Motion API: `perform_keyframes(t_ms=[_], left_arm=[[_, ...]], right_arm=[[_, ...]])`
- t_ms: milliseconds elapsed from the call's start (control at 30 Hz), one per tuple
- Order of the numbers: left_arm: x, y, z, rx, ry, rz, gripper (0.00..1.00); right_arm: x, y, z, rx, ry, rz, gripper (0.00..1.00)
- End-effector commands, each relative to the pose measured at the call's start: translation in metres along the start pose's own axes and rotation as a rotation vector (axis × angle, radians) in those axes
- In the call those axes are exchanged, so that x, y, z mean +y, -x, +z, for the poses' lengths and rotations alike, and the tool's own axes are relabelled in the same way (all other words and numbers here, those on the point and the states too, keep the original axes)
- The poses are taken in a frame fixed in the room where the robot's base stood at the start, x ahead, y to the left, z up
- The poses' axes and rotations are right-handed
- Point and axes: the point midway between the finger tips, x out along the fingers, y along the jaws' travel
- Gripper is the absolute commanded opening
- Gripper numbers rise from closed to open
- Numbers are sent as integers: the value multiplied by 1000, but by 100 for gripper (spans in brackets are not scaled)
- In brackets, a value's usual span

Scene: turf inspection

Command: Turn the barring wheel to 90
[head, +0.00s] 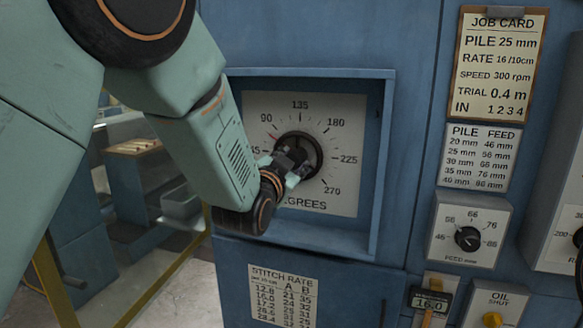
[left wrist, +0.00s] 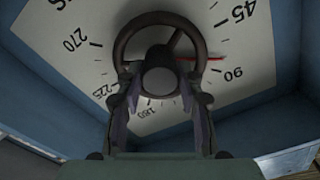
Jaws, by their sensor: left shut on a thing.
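The barring wheel (head: 311,143) is a dark ring with spokes, in front of a pale degrees dial (head: 342,185) inside a blue recess. It also shows in the left wrist view (left wrist: 124,39), with a round grey hub. My left gripper (head: 294,168) is at the wheel, shut on its hub; its fingers (left wrist: 158,88) lie on both sides of the hub. A red line (left wrist: 207,58) at the wheel's edge points between 45 and 90, closer to 90. My gripper and wrist hide the dial's lower left. My right gripper is out of view.
The recess has a raised blue frame (head: 384,160). To the right are a job card (head: 502,62), a pile feed chart (head: 478,158), a feed knob (head: 468,238), a counter (head: 431,300) and an oil valve (head: 492,318). A stitch rate chart (head: 283,297) hangs below.

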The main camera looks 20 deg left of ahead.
Motion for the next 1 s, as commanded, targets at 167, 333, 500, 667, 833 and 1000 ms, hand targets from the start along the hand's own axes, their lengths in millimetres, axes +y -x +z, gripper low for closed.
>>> perform_keyframes(t_ms=[167,333,500,667,833,1000], left_arm=[[0,0,-1,5,-114,-2,5],[0,0,-1,4,-189,-2,5],[0,0,-2,4,-232,-3,5],[-1,0,-2,5,-248,-3,5],[-1,0,-2,5,-251,-3,5],[-1,-1,-2,5,-250,-3,5]], right_arm=[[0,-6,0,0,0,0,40],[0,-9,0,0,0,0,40],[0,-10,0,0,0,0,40],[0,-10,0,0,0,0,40],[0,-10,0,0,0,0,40],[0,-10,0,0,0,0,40]])
